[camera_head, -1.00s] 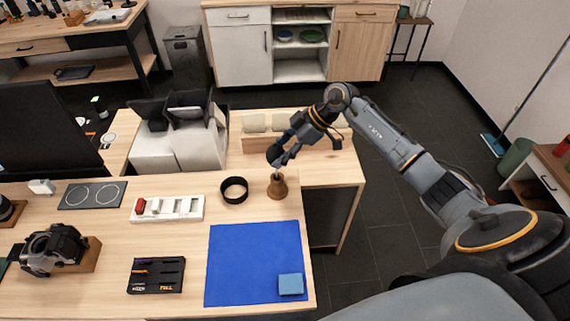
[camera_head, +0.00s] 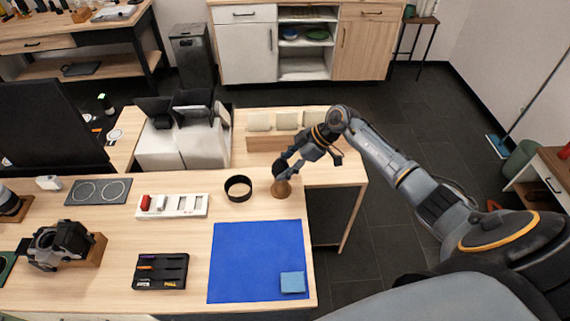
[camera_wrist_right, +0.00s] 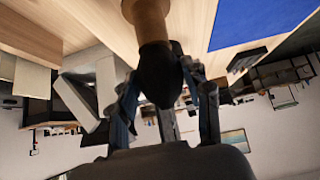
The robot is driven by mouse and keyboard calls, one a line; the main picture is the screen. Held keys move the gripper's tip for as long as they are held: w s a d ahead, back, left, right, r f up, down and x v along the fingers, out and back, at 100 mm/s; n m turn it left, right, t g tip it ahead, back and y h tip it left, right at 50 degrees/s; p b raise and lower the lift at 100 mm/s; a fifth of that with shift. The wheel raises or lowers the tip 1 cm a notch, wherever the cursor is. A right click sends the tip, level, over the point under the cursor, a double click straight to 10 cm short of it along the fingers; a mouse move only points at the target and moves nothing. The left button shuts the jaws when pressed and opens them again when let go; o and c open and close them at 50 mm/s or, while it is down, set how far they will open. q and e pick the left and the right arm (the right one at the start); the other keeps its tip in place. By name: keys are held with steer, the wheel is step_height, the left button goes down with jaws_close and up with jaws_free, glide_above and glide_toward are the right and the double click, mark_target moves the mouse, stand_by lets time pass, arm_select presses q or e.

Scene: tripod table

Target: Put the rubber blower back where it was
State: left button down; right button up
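The rubber blower (camera_head: 279,168) has a black bulb and stands nose down at the round wooden stand (camera_head: 281,189), near the right edge of the table. My right gripper (camera_head: 287,169) reaches it from the right and its fingers are around the bulb. In the right wrist view the black bulb (camera_wrist_right: 160,78) sits between the fingers of the gripper (camera_wrist_right: 164,82), which look closed against its sides. The wooden stand (camera_wrist_right: 148,20) meets its nose end there, and the nozzle is hidden. My left gripper is not in view.
A black ring (camera_head: 238,188) stands just left of the stand. A blue mat (camera_head: 255,250) with a light blue block (camera_head: 292,282) lies in front. A white tray (camera_head: 182,206), a black tool holder (camera_head: 160,271) and a camera (camera_head: 60,243) are farther left. A wooden block with pale pads (camera_head: 265,142) is behind.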

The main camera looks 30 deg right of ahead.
steer(key=o, duration=0.6)
steer(key=shift+c, duration=0.2)
steer(key=shift+r, duration=0.5)
steer(key=b+v, duration=0.3)
steer(key=v, duration=0.9)
steer(key=shift+b, duration=0.3)
steer(key=shift+f, duration=0.1)
